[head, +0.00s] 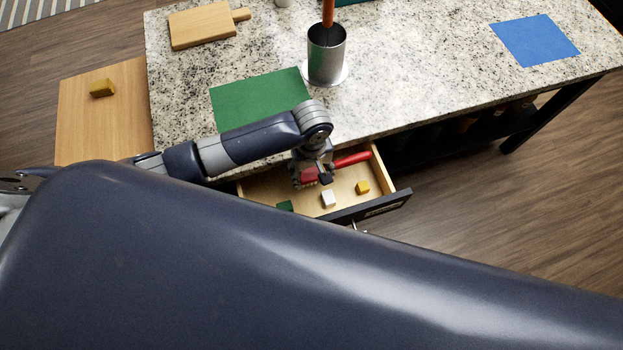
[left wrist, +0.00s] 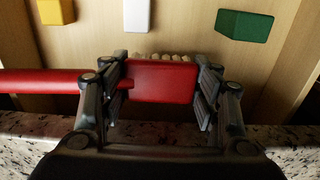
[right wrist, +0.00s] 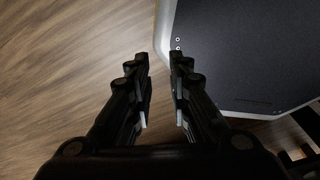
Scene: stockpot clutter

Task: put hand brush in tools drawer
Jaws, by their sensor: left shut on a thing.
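The hand brush (head: 350,160) is red with a long handle and pale bristles. My left gripper (head: 312,177) is shut on its head, over the open drawer (head: 375,205). In the left wrist view the red brush (left wrist: 160,82) sits between the fingers (left wrist: 162,95), with the handle out to the left. I cannot tell whether the brush touches the drawer floor. The drawer holds a yellow block (head: 363,187), a white block (head: 328,198) and a green block (head: 285,206). My right gripper (right wrist: 160,60) is apart from all this, with its fingers spread and nothing between them.
The granite counter (head: 420,70) bears a green mat (head: 255,98), a metal canister (head: 326,58), a cutting board (head: 202,25) and a blue mat (head: 534,40).

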